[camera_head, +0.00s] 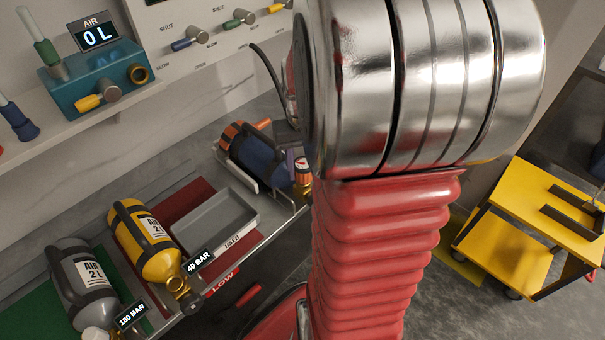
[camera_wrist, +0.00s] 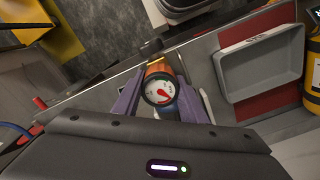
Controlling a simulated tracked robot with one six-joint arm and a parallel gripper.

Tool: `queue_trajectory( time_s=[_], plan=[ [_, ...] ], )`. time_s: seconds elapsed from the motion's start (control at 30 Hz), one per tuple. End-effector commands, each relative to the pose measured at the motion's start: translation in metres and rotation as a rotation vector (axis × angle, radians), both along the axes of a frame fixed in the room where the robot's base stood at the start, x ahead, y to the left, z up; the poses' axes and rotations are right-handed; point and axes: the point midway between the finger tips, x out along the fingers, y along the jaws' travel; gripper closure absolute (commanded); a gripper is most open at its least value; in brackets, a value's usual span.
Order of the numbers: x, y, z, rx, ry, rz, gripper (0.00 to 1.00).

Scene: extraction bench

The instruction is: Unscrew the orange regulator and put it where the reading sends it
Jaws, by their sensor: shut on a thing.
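The orange regulator (camera_wrist: 157,68) with its round white gauge (camera_wrist: 159,91) sits between the purple fingers of my gripper (camera_wrist: 160,76) in the wrist view. My gripper is shut on it. The dial shows red, but its reading is too small to tell. In the head view the regulator (camera_head: 302,178) is at the right end of a dark blue cylinder (camera_head: 252,160) with orange bands, lying in a metal cradle. I cannot tell whether the thread is still engaged. My arm hides most of my gripper in the head view.
A grey tray (camera_head: 213,222) marked USED stands beside a yellow cylinder (camera_head: 148,246) labelled 40 BAR. A grey cylinder (camera_head: 82,282) labelled 180 BAR lies on a green mat (camera_head: 37,310). LOW marks the red area. A display (camera_head: 96,36) reads 0 L. A yellow cart (camera_head: 505,250) stands right.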

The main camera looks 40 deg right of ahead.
Motion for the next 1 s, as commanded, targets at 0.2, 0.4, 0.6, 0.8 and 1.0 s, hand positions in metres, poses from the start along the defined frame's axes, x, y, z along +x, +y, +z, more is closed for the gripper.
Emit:
queue_trajectory(
  time_s=[0.2,0.4,0.6,0.8,1.0],
  plan=[
    [0.0002,0.0000,0.0003,0.000,-0.001,0.162,0.89],
    [0.0003,-0.0001,0.0004,0.000,-0.001,0.314,0.89],
    [0.0002,0.0000,0.0005,0.000,-0.001,0.466,0.89],
    [0.0001,0.0000,0.0005,0.000,0.000,0.617,0.88],
    [0.0001,0.0000,0.0005,0.000,0.000,0.654,0.51]
  ],
)
